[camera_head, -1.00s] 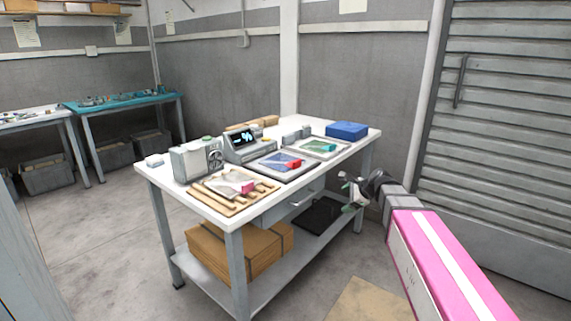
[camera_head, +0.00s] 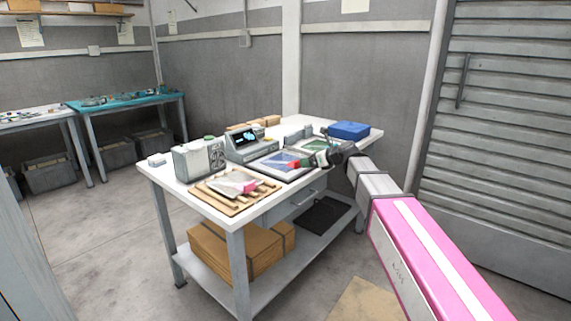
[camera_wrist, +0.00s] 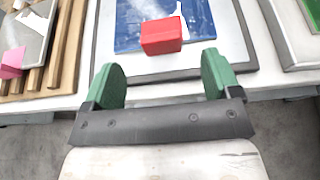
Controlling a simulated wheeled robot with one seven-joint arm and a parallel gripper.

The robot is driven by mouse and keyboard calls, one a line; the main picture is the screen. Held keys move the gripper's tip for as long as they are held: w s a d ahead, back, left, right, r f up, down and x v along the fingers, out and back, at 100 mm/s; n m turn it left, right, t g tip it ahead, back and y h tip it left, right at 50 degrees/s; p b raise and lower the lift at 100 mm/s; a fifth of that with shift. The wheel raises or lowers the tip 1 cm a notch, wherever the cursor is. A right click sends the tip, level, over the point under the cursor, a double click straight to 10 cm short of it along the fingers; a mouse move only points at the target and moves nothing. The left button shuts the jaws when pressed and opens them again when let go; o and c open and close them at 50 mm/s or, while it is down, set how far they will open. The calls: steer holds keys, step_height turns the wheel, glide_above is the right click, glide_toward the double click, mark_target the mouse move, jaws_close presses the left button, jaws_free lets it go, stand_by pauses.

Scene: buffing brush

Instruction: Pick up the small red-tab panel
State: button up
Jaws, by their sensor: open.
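The small panel with a red tab (camera_wrist: 161,36) lies on a framed tray (camera_wrist: 100,45) on the white table. Its blue surface (camera_wrist: 128,38) shows behind the red tab in the wrist view. In the head view the red tab (camera_head: 293,164) shows just left of my gripper (camera_head: 312,160). In the wrist view my gripper (camera_wrist: 160,80) has two green fingers spread apart with nothing between them. The red tab sits beyond the fingertips, roughly centred between them. My gripper partly covers the right side of the tray area in the head view.
A pink-tab panel (camera_head: 247,187) lies on a wooden rack (camera_head: 212,203) to the left. A green panel (camera_head: 316,145) is on another tray to the right. A grey machine (camera_head: 198,158), a display unit (camera_head: 246,146) and a blue box (camera_head: 349,130) stand along the table's back.

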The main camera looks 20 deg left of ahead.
mark_target(302, 169)
steer(key=x, duration=0.5)
steer(key=shift+w+f, duration=0.1)
steer(key=shift+f, duration=0.05)
steer(key=c, duration=1)
